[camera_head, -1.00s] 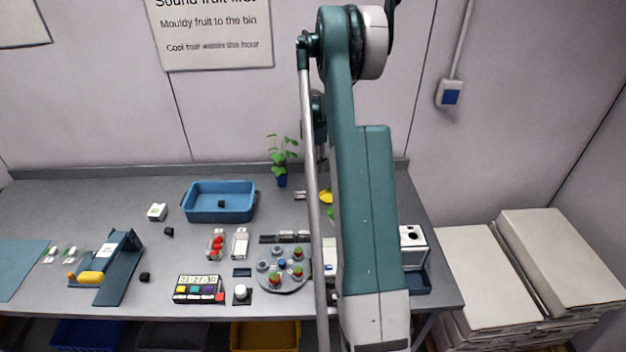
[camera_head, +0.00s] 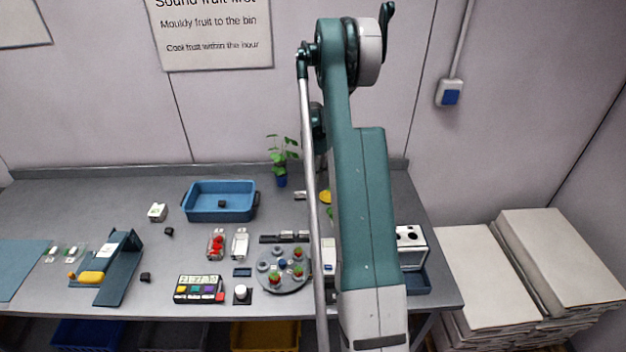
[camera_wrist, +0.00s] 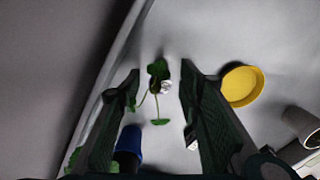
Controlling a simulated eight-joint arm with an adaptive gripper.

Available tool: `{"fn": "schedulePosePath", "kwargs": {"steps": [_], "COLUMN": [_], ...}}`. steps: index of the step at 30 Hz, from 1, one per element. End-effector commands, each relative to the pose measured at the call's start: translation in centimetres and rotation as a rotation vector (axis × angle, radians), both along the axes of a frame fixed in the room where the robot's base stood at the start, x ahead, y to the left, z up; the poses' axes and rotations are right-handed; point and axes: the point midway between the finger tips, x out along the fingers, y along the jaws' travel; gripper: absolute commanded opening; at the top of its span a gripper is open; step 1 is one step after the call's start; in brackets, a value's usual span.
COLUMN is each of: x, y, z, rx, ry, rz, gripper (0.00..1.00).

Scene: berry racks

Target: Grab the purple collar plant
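In the wrist view my gripper (camera_wrist: 160,72) is open, with its two dark fingers spread apart. A small green leafy plant (camera_wrist: 157,70) shows in the gap between the fingertips, with a pale, shiny patch beside its leaves. I cannot tell how far below the fingers it is. No purple collar can be made out. In the head view a taller plant (camera_head: 280,150) stands in a blue pot (camera_head: 281,181) at the back of the bench. My arm hides my gripper there.
A yellow dish (camera_wrist: 242,86) lies right of the fingers in the wrist view. In the head view a blue tub (camera_head: 220,214), a round grey rack with berries (camera_head: 283,287) and a white box with holes (camera_head: 411,243) stand on the bench. The back wall is close behind.

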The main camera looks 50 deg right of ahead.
Motion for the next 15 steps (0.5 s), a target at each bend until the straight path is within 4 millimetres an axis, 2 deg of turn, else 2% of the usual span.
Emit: {"fn": "schedulePosePath", "kwargs": {"steps": [4, 10, 15], "x": [0.00, -0.01, -0.01], "y": [0.00, 0.00, 0.00], "z": [0.01, 0.01, 0.01], "rx": [0.000, 0.000, 0.000], "ry": [0.000, 0.000, 0.000], "rz": [0.000, 0.000, 0.000], "gripper": [0.36, 0.10, 0.10]}}
